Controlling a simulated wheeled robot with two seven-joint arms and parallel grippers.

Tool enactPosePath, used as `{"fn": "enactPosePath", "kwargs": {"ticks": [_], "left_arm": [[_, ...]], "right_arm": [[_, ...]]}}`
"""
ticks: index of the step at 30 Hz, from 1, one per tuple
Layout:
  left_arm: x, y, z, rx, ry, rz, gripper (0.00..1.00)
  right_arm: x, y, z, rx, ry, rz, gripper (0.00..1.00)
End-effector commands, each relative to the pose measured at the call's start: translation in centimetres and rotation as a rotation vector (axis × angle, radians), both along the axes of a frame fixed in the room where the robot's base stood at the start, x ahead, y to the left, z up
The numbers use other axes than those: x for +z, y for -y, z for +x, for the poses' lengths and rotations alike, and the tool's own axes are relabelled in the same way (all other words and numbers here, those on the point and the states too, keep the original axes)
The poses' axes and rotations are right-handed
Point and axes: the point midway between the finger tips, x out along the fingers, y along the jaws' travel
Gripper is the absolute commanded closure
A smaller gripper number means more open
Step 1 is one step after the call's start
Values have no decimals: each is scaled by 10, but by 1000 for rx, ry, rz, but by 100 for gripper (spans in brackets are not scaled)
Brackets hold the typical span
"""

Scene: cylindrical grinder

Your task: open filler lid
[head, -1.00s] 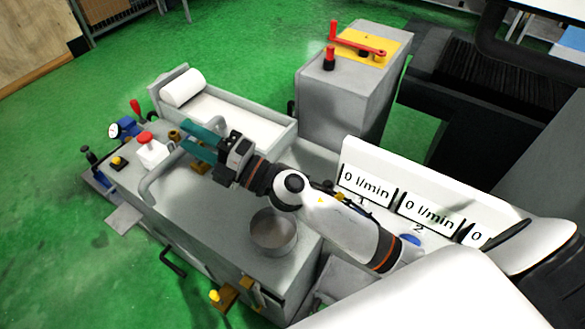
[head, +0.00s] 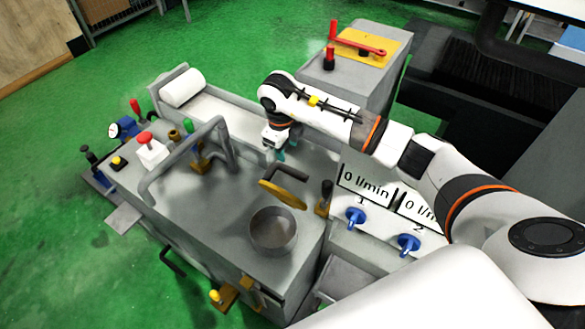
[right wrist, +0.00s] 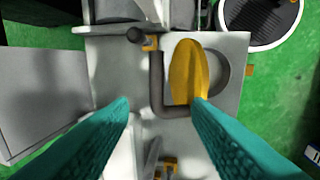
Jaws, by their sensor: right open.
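The filler lid, a yellow disc (head: 283,194), stands tilted on the machine top beside a round grey pot-like opening (head: 273,232). In the right wrist view the lid (right wrist: 188,72) partly overlaps the round grey shape (right wrist: 219,72). A dark bent bar (head: 292,171) runs beside the lid; it also shows in the right wrist view (right wrist: 157,88), its foot reaching the lid's lower edge. My right gripper (head: 280,155) points down behind the bar, mostly hidden by its wrist. Its teal fingers (right wrist: 161,104) are apart and empty. My left gripper is not in view.
A grey tube handle (head: 190,155) arches over the machine top left of the gripper. A dark lever on a yellow base (head: 324,198) stands right of the lid. A panel with blue valves (head: 356,217) is farther right. A grey box with a red crank (head: 357,40) stands behind.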

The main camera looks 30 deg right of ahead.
Motion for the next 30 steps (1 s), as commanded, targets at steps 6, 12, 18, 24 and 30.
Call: {"fn": "enactPosePath", "kwargs": {"ticks": [6, 12, 18, 24, 30], "left_arm": [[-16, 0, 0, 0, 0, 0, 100], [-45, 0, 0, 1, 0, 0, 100], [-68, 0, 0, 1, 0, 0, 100], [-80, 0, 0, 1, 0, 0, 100], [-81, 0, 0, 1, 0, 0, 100]], "right_arm": [[-21, 8, 1, -8, -8, -23, 56], [-64, 14, 4, -9, -8, -21, 56], [-98, 19, 8, -8, -6, -20, 56], [-115, 22, 10, -7, -7, -20, 56], [-117, 23, 10, -7, -6, -20, 56]]}}
